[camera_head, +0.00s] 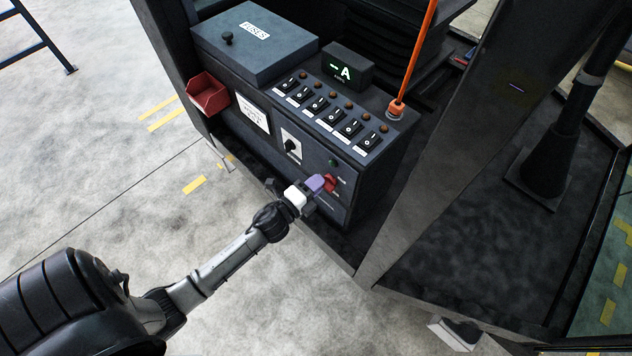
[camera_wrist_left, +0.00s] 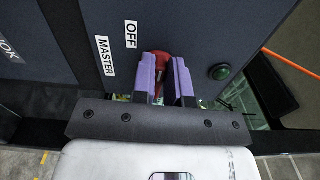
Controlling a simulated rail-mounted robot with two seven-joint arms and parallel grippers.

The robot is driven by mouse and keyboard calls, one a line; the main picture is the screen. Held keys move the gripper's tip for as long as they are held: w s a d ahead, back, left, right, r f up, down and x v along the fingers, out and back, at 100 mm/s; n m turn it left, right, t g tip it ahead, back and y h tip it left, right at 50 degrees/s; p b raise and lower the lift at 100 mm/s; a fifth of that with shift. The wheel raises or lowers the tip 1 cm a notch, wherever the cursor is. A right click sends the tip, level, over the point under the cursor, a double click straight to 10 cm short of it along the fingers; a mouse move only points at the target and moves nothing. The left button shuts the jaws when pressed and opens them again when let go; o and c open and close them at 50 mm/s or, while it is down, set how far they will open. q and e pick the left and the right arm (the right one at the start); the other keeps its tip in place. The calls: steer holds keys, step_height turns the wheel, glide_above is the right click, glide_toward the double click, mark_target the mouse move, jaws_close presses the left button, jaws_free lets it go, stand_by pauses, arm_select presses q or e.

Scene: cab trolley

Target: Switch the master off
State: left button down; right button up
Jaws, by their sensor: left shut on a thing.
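The red master switch handle (camera_head: 331,183) is low on the front face of the dark control box. In the left wrist view the red handle (camera_wrist_left: 159,58) shows between the two purple finger pads, beside the white labels MASTER (camera_wrist_left: 104,62) and OFF (camera_wrist_left: 131,34). My left gripper (camera_head: 317,185) reaches it from the front and is shut on it; its pads (camera_wrist_left: 165,80) lie on either side of the handle. The pads hide part of the handle, so its exact turn is hard to tell. My right gripper is in neither view.
A green lamp (camera_head: 333,162) sits just above the handle. A black rotary knob (camera_head: 291,146) on a white plate is to its left. Several rocker switches (camera_head: 318,105) line the top. A red bin (camera_head: 208,93) hangs at the left, and an orange-red lever (camera_head: 412,60) stands behind.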

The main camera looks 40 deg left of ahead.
arm_select(q)
steer(key=shift+n, duration=0.3)
stand_by(0.4)
steer(key=c, duration=1.1)
jaws_free()
steer(key=shift+c, duration=0.2)
steer(key=s+b, duration=0.1)
steer(key=s, duration=1.2)
steer(key=shift+s, duration=0.4)
